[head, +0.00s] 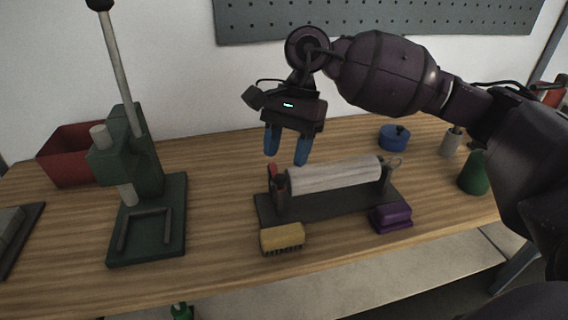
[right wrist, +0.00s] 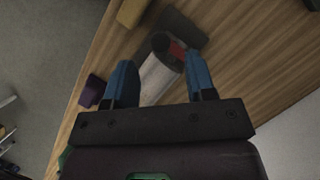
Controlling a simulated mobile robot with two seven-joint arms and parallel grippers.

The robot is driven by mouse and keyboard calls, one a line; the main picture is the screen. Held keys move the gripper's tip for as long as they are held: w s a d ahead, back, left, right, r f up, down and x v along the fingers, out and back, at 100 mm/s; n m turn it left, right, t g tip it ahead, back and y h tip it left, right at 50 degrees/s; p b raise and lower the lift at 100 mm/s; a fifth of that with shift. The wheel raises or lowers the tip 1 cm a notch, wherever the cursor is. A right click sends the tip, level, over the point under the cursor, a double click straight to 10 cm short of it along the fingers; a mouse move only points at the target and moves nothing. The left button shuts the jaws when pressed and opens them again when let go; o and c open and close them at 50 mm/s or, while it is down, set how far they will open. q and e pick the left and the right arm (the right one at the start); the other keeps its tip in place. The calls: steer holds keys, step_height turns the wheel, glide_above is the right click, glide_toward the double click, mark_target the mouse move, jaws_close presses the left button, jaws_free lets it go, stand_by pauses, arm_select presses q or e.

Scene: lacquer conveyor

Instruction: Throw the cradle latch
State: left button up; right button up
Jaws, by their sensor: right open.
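The cradle (head: 328,207) is a dark base with end posts on the wooden bench, with a pale roller (head: 335,175) lying across it. A red piece, seemingly the latch (head: 272,170), stands at the cradle's left end. It also shows in the right wrist view (right wrist: 177,50), by the roller's end. My right gripper (head: 286,158) is open and empty, its blue fingers pointing down above the cradle's left end. In the right wrist view the roller (right wrist: 158,78) lies between and beyond the fingers. My left gripper is not in view.
A yellow brush (head: 282,239) and a purple block (head: 391,218) lie in front of the cradle. A green lever press (head: 146,215) and a red bin (head: 70,155) stand left. A blue round item (head: 394,138) and a green cone (head: 474,174) are right. Bench between press and cradle is clear.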

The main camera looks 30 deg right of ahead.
steer(key=v, duration=0.7)
steer(key=shift+f, duration=0.1)
stand_by(0.4)
